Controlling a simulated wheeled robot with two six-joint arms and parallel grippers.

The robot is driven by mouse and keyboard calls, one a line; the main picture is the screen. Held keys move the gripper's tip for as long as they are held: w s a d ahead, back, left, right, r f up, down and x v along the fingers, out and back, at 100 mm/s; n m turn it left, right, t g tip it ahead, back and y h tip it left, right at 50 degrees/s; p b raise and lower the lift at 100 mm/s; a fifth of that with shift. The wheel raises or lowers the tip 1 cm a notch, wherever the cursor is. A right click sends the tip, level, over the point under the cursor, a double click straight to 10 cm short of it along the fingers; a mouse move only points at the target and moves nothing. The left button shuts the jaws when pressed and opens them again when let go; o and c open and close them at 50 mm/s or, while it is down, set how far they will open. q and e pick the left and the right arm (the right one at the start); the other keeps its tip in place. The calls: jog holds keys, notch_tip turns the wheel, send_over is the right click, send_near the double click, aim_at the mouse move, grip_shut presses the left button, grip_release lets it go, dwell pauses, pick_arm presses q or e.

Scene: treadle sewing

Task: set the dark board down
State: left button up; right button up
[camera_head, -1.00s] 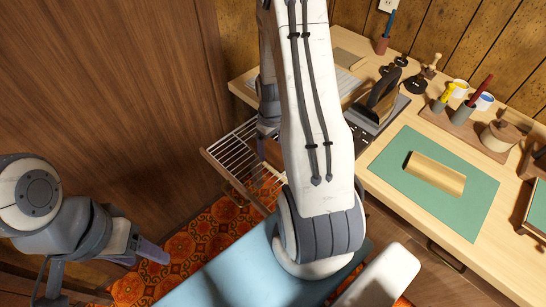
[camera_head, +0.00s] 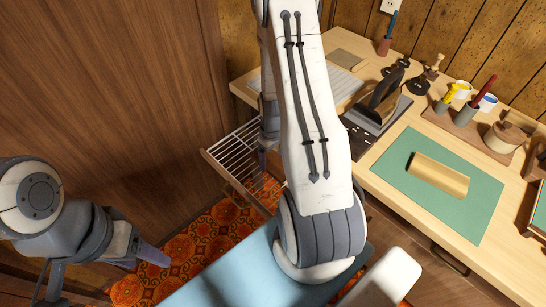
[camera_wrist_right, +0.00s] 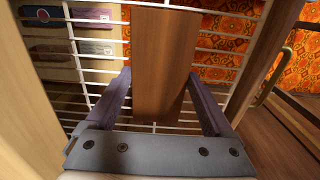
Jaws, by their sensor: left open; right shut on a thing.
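The dark board (camera_wrist_right: 158,65) is a brown wooden slab in the right wrist view. My right gripper (camera_wrist_right: 160,90) has one finger on each side of it and is shut on it. The board lies over the white wire rack (camera_wrist_right: 100,71); I cannot tell whether it touches the wires. In the head view the rack (camera_head: 232,158) juts out beside the table, and my right arm hides the board and the gripper's fingertips. My left gripper (camera_head: 152,255) is open and empty at the lower left, over the patterned floor.
The wooden table (camera_head: 375,180) carries a green mat (camera_head: 480,205) with a gold-tan block (camera_head: 438,176), a dark iron-like tool (camera_head: 386,92) and several pots at the back. A brown wooden panel (camera_head: 110,90) stands left of the rack. Small items (camera_wrist_right: 75,48) lie below the wires.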

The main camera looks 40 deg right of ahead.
aim_at(273, 161)
jog(key=o, duration=1.2)
jog(key=shift+c, duration=0.2)
jog(key=shift+r, duration=0.3)
notch_tip(273, 161, up, 12)
jog(key=p, duration=0.2)
jog(key=shift+r, duration=0.25)
jog(key=a+r+n, duration=0.1)
jog(key=a+r, duration=0.2)
jog(key=a, duration=0.3)
jog(key=s+a+r+n, duration=0.1)
jog(key=a+r, duration=0.1)
jog(key=a, duration=0.4)
jog(key=a+r+n, duration=0.1)
jog(key=a+r, duration=0.2)
jog(key=a, duration=0.3)
jog(key=s+a+r+n+y, duration=0.1)
jog(key=s+a+r+n, duration=0.2)
jog(key=s+a, duration=0.9)
jog(key=s+r, duration=0.2)
jog(key=s, duration=0.1)
jog(key=shift+r, duration=0.4)
